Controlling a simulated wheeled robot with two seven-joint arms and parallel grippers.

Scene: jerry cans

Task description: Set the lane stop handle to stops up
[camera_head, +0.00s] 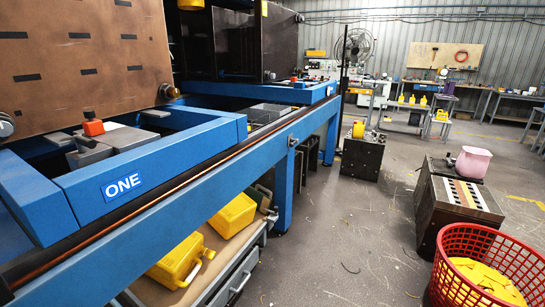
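No part is clearly identifiable as the lane stop handle. A second small red part (293,79) shows at the farther bay, too small to make out. Neither of my grippers is in view.
Yellow jerry cans (232,215) lie on a cart (240,247) under the frame. A red basket (490,247) with yellow pieces stands at the lower right, near a dark block (433,200). A brown panel (85,60) overhangs the near bay. The floor between is mostly clear.

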